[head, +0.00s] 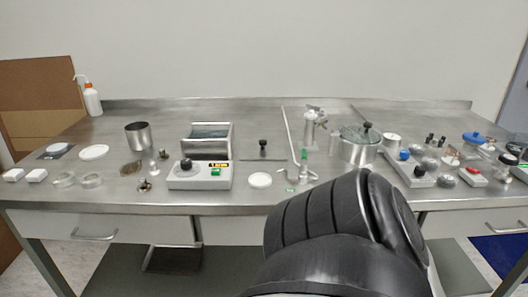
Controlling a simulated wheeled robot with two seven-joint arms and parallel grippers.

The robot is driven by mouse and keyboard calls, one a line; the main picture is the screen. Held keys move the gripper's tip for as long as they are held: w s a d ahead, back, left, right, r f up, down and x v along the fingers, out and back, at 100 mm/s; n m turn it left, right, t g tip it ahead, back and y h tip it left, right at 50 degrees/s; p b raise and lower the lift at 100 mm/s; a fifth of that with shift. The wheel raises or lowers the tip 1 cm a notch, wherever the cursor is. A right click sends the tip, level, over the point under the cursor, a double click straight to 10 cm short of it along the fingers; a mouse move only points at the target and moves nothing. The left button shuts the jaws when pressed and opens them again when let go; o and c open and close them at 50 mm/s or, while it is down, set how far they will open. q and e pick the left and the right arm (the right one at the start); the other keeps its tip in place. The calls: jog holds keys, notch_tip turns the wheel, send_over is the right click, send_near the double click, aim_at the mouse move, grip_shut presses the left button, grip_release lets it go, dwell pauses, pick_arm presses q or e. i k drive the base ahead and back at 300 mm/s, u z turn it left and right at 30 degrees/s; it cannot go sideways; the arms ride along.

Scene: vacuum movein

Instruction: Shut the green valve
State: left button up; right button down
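A slim upright piece with a green top (303,154) stands right of the middle of the steel bench (265,111). It may be the green valve, but it is too small to tell whether it is open or shut. A dark arm part of mine fills the lower middle right, in front of the bench edge. Neither of my grippers shows.
A grey control box (199,183) with a black knob and a green button stands left of the green piece. A lidded steel pot (358,153) stands close to its right. A metal fitting (312,113) is behind. Several small parts crowd the right end.

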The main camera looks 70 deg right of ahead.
aim_at(304, 165)
jog(key=k, duration=0.65)
jog(key=z, duration=0.7)
